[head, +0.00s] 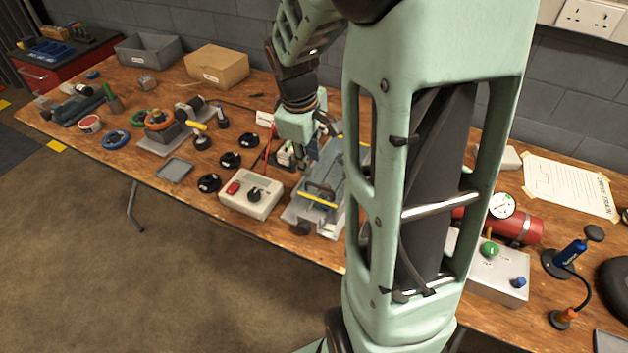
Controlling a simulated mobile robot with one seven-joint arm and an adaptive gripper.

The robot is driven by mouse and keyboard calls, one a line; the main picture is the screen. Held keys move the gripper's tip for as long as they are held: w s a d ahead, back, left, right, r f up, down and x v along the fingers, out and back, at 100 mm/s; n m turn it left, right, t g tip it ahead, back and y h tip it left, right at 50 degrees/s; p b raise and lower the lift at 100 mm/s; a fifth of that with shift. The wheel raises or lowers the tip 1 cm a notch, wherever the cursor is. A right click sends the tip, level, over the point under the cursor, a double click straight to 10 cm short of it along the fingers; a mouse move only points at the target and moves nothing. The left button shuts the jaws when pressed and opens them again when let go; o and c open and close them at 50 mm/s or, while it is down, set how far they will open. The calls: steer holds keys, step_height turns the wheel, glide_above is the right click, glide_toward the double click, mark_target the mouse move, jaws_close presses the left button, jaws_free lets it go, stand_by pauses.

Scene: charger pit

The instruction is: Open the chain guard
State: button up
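A grey-blue device, apparently the chain guard (338,183), sits on a light grey base near the table's front edge, left of my arm. A dark handle with a yellow strip (318,200) is at its front end. My arm covers its right side, so I cannot tell its full shape or whether it is open. My gripper (308,154) points down at the device's back left side, by a small grey part. It is too small and partly hidden to tell whether it touches anything or whether its fingers are open.
A control box (251,195) with a red switch and black knob stands just left of the device. Several black round pieces (229,160) lie beyond it. Right of my arm are a grey button box (497,273) and a red cylinder with a gauge (520,226). A cardboard box (217,66) stands at the back.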

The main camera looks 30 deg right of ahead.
steer(key=shift+s+a+r, duration=0.1)
steer(key=shift+r, duration=0.4)
step_height(320, 180, up, 12)
steer(key=s+a, duration=0.1)
steer(key=a, duration=0.1)
steer(key=shift+s, duration=0.2)
steer(key=shift+f, duration=0.15)
